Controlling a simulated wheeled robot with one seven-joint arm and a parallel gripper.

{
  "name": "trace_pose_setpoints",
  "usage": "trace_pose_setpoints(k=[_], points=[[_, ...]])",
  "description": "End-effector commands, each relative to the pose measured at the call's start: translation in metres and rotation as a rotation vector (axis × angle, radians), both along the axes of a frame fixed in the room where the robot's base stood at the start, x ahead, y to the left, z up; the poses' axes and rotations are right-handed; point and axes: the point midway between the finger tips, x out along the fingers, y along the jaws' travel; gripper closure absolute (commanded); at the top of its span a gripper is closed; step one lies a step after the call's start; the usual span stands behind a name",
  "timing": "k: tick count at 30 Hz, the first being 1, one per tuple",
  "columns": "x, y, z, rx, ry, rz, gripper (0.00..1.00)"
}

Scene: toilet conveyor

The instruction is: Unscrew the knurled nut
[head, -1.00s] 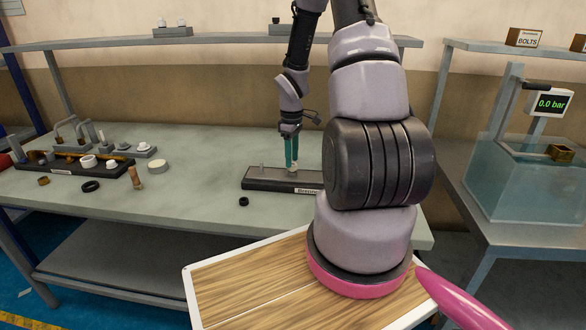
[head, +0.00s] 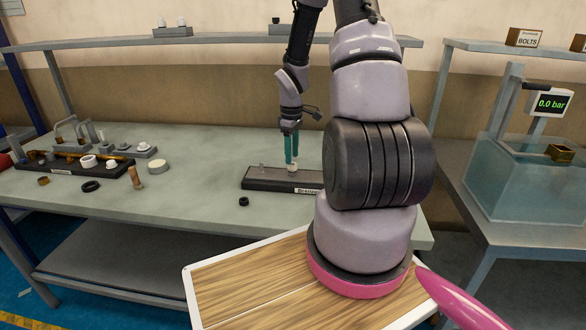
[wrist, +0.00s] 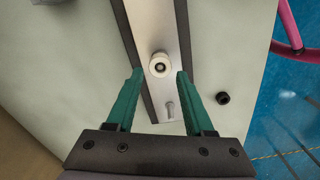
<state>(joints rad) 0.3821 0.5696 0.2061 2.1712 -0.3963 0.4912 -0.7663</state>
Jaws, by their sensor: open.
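A pale, round, ring-like piece with a dark centre (wrist: 159,65), which looks like the knurled nut, sits on a grey strip of the dark fixture (head: 262,180) on the bench. In the head view, the small pale piece (head: 293,169) shows just under the fingertips; its knurling is too small to make out. My gripper (head: 291,163) points down with teal fingers. In the wrist view my gripper (wrist: 160,73) is open, one finger on each side of the nut, with gaps on both sides. I cannot tell the exact height of the tips.
A small metal pin (wrist: 170,110) stands on the fixture beside the nut. A black ring-like part (head: 244,201) lies in front of the fixture. A rack of fittings (head: 75,168) and loose rings occupy the bench's left. A water tank (head: 525,195) stands at right.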

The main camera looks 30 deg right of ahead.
Motion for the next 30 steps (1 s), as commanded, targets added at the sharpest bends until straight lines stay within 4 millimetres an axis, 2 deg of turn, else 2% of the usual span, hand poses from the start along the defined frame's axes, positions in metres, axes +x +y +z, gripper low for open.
trace_pose_setpoints(k=[5,10,14,21,26,30], points=[[0.0001,0.0002,0.0000,-0.001,0.001,-0.048,0.47],[0.0003,0.0001,0.0000,-0.001,0.000,-0.305,0.47],[0.0003,-0.0002,0.0000,0.000,0.000,-0.415,0.47],[0.0007,-0.0004,0.0001,-0.001,-0.001,-0.745,0.47],[0.0007,-0.0007,0.0001,-0.001,-0.001,-0.897,0.47],[0.0006,-0.0011,0.0000,-0.001,-0.001,-1.115,0.47]])
